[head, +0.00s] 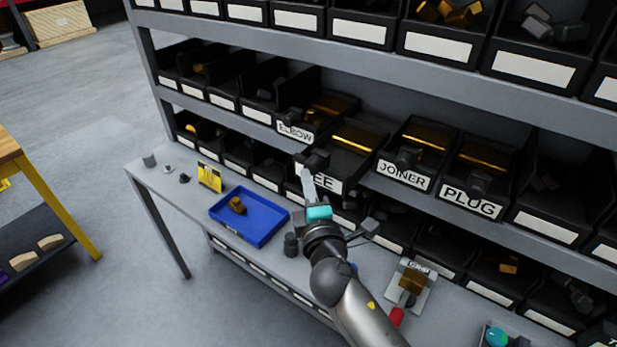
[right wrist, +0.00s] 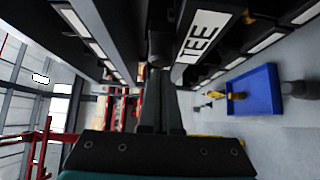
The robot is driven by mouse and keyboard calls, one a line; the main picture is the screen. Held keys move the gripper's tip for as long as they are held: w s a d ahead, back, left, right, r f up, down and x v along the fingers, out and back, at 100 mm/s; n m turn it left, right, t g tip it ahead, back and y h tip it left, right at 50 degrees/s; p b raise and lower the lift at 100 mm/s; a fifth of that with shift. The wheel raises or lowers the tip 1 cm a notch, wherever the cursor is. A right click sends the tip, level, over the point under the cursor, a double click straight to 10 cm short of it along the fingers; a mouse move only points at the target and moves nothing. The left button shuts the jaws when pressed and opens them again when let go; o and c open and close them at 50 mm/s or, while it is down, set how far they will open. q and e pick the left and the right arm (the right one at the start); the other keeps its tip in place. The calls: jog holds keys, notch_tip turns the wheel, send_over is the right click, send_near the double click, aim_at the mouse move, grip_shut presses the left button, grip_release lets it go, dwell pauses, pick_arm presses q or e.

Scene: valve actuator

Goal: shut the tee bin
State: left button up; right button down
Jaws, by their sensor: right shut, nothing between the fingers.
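The tee bin (head: 352,150) is a black bin in the middle shelf row, with a white TEE label on its front. It juts out from the shelf further than the elbow bin (head: 295,130) and the joiner bin (head: 404,176). Its label also shows in the right wrist view (right wrist: 199,38). My right gripper (head: 307,174) is shut and empty, in front of the tee bin, and hides part of the label. In the right wrist view its fingers (right wrist: 162,75) are together, left of the label. I cannot tell whether they touch the bin. My left gripper is not in view.
The plug bin (head: 470,200) is right of the joiner bin. Below, a blue tray (head: 268,232) with a brass-coloured part lies on the grey bench, next to a yellow card (head: 210,177). A grey fixture (head: 424,290) stands at the right. Open floor lies to the left.

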jog(key=shift+w+d, duration=0.15)
jog(key=shift+w, duration=0.05)
jog(key=w+d, duration=0.2)
jog(key=w, duration=0.1)
jog(key=w+d+b, duration=0.1)
jog(key=w+d, duration=0.1)
jog(key=w, duration=0.1)
jog(key=w+d, duration=0.3)
jog(key=shift+w, duration=0.3)
jog(key=shift+w+d, duration=0.1)
jog(key=shift+w, duration=0.1)
jog(key=shift+d+r, duration=0.1)
jog(key=shift+r, duration=0.05)
